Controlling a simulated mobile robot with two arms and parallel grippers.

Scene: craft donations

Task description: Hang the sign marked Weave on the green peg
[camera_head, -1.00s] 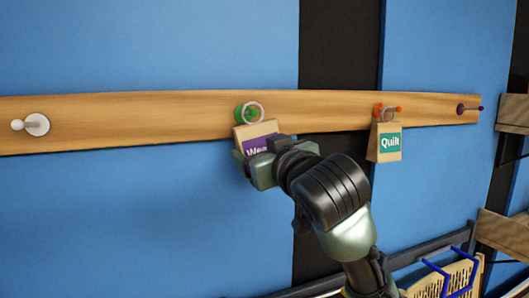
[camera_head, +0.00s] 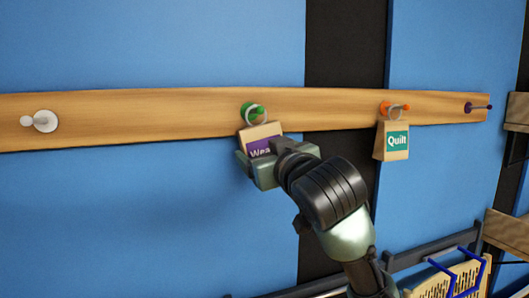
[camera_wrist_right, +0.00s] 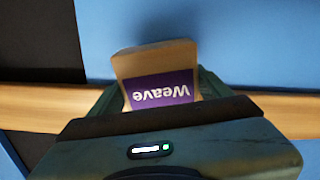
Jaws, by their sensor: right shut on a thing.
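The Weave sign (camera_head: 262,139) is a tan tag with a purple label and a grey ring (camera_head: 264,117) on top. My right gripper (camera_head: 256,166) is shut on its lower part, and my arm hides some of the label. The sign hangs slightly tilted in front of the wooden rail. Its ring overlaps the green peg (camera_head: 250,110) in the head view and appears to be around it; whether it rests on the peg I cannot tell. The right wrist view shows the sign (camera_wrist_right: 158,62) upside down between the fingers. My left gripper is not in view.
The wooden rail (camera_head: 150,113) also carries a white peg (camera_head: 43,121), an orange peg (camera_head: 397,107) with the Quilt sign (camera_head: 392,140) hanging on it, and a purple peg (camera_head: 472,107). Shelves and a basket (camera_head: 468,275) stand at the right.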

